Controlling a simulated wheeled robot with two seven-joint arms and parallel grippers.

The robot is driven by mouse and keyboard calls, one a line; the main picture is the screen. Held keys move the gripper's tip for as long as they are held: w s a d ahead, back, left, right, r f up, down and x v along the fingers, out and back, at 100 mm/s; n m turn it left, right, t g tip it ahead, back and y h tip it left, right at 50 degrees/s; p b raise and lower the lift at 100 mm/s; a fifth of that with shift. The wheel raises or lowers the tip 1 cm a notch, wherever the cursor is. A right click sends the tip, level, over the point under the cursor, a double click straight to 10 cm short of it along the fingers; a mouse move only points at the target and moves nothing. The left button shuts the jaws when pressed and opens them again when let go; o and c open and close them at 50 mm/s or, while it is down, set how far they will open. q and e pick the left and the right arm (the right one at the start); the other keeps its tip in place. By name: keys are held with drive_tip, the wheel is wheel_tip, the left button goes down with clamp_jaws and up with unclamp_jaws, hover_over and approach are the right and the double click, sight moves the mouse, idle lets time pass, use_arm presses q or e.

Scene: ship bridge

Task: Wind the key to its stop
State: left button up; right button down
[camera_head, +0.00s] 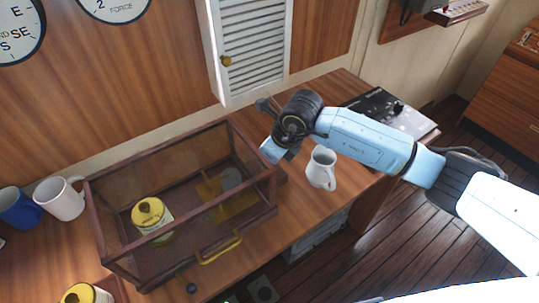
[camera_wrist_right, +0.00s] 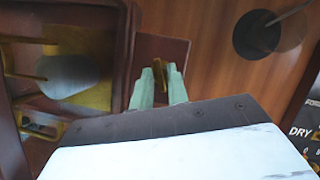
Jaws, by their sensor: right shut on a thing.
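The brass key (camera_wrist_right: 160,71) shows in the right wrist view as a small upright golden piece against a brown wooden plate on the end of the glass-sided case (camera_head: 101,222). My right gripper (camera_wrist_right: 161,82) has its pale green fingers on both sides of the key and is shut on it. In the head view the right gripper (camera_head: 273,152) is at the case's right end, and the key is hidden there. My left gripper is not in view.
A white jug (camera_head: 321,169) stands on the desk close under my right forearm. A dark chart or panel (camera_head: 385,112) lies at the desk's right end. White (camera_head: 62,199) and blue (camera_head: 18,208) mugs stand left of the case. A louvred door (camera_head: 254,48) is behind.

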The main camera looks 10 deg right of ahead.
idle(0.3)
drive_tip(key=c, duration=1.4)
unclamp_jaws()
drive_tip(key=v, duration=1.3)
drive_tip(key=shift+s+d+r, duration=0.1)
drive_tip(key=shift+s+r, duration=0.05)
drive_tip(key=shift+r, duration=0.05)
